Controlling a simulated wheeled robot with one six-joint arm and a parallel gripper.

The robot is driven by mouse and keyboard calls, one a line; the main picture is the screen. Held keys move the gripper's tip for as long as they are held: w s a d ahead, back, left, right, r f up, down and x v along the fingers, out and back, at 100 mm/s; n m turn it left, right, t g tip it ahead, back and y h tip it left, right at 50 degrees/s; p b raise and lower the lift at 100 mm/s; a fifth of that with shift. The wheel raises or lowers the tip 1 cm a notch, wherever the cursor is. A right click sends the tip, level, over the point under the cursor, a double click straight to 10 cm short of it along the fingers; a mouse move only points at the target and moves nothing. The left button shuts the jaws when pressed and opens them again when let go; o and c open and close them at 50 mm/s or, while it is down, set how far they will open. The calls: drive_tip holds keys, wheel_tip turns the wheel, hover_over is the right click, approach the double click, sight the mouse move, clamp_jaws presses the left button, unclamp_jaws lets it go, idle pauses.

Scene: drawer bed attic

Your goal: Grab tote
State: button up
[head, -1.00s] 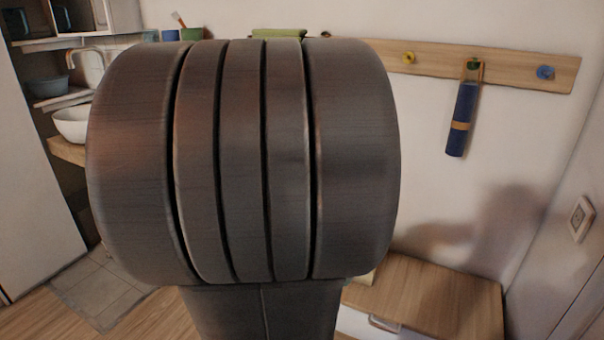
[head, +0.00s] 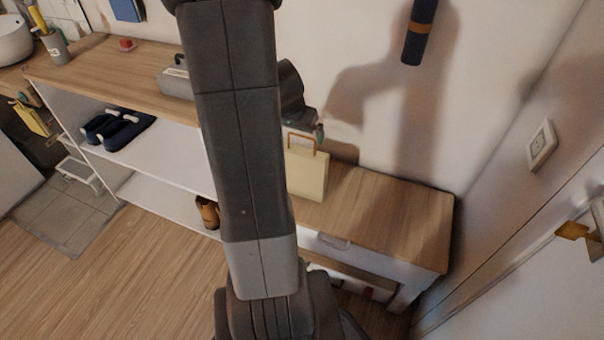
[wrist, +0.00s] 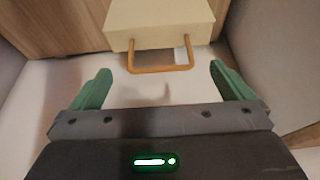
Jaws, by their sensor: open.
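The tote is a cream, box-like bag (head: 306,174) with a brown-orange loop handle, upright on the wooden bench top in the head view. In the wrist view the tote (wrist: 160,12) is at the top, its handle (wrist: 160,69) pointing toward my gripper. My gripper (wrist: 160,70) is open and empty, its green fingers on either side of the handle's outer end in the picture. I cannot tell how near in depth they are. In the head view my gripper (head: 318,132) is just above the handle, and my arm hides part of the tote's left side.
The wooden bench (head: 385,215) has free room right of the tote. A grey case (head: 174,84) sits on the shelf unit at left, with blue slippers (head: 118,130) below. A dark blue roll (head: 418,35) hangs on the wall behind. A side wall stands at right.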

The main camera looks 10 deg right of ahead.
sight(303, 148)
drive_tip(key=shift+b+x, duration=0.75)
drive_tip(key=shift+x, duration=2.65)
drive_tip(key=shift+c, duration=0.4)
